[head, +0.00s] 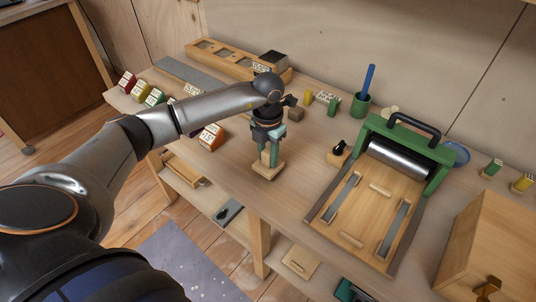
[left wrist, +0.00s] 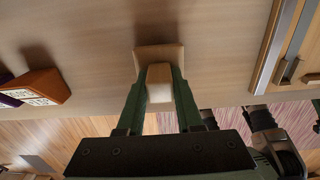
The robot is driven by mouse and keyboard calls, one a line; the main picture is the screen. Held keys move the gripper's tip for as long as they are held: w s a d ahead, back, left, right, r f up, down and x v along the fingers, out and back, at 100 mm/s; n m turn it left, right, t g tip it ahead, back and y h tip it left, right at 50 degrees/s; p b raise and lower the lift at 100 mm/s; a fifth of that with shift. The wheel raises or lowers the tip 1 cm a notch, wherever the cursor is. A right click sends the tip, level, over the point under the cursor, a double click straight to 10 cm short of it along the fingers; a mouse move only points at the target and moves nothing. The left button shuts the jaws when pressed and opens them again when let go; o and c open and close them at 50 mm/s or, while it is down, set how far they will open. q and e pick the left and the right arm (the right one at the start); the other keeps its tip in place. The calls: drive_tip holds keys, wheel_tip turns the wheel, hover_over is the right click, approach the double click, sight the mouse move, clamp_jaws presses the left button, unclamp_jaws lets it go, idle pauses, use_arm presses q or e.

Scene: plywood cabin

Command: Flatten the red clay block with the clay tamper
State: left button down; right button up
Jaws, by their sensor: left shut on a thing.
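My left gripper (head: 269,146) points down and is shut on the handle of a pale wooden tamper (head: 267,172) with a square base. The tamper is upright above the table near its front edge; I cannot tell whether its base touches anything. It also shows between the green fingers in the left wrist view (left wrist: 158,54). No plain red clay block is clearly visible. A red labelled block (head: 127,82) stands at the far left, and an orange-red labelled block (head: 211,137) stands left of the tamper.
A green roller press (head: 437,160) with a wooden bed stands to the right. A green cup (head: 360,105) with a blue stick, a small brown cube (head: 297,114) and a wooden tray (head: 222,57) are behind. A wooden box (head: 490,235) stands front right. Bare tabletop surrounds the tamper.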

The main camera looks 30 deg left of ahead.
use_arm(q)
drive_tip(key=shift+f, duration=0.2)
idle(0.3)
drive_tip(key=shift+r+p, duration=2.9)
drive_tip(key=shift+r, duration=1.2)
